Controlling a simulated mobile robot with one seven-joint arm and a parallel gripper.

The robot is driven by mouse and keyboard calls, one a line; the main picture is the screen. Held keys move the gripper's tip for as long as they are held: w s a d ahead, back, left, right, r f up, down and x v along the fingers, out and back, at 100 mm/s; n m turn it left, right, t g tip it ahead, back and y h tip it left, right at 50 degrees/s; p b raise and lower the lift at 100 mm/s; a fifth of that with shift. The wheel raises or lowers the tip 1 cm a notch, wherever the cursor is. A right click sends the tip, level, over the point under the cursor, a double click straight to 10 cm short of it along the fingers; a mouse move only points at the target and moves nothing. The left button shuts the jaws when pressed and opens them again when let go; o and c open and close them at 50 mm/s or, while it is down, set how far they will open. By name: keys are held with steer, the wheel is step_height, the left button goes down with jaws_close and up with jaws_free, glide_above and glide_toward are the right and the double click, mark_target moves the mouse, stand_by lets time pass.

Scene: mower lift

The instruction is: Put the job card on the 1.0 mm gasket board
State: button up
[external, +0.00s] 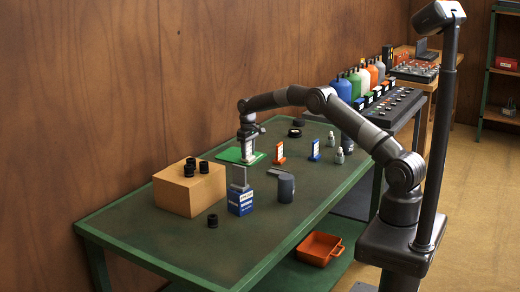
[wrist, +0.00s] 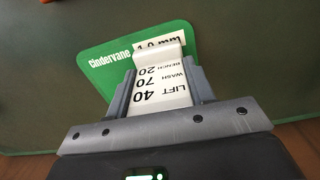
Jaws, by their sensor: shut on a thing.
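My gripper (wrist: 160,95) is shut on the white job card (wrist: 164,88), which is printed LIFT 40, WASH 70, BENCH 20. A green board (wrist: 100,52) marked Cindervane, with a white label partly covered by the card and ending in "0 mm", lies flat on the table beneath. In the external view my gripper (external: 248,145) points down over the green board (external: 228,155), holding the card upright. The card's lower end is over the board; I cannot tell whether it touches.
A cardboard box (external: 182,195) with black cylinders stands left on the green table (external: 170,238). In front are a blue box (external: 240,205) and a dark cylinder (external: 286,188). An orange stand (external: 279,153) and blue stand (external: 315,150) are right of the board.

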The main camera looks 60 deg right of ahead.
steer(key=shift+f, duration=0.1)
steer(key=o, duration=1)
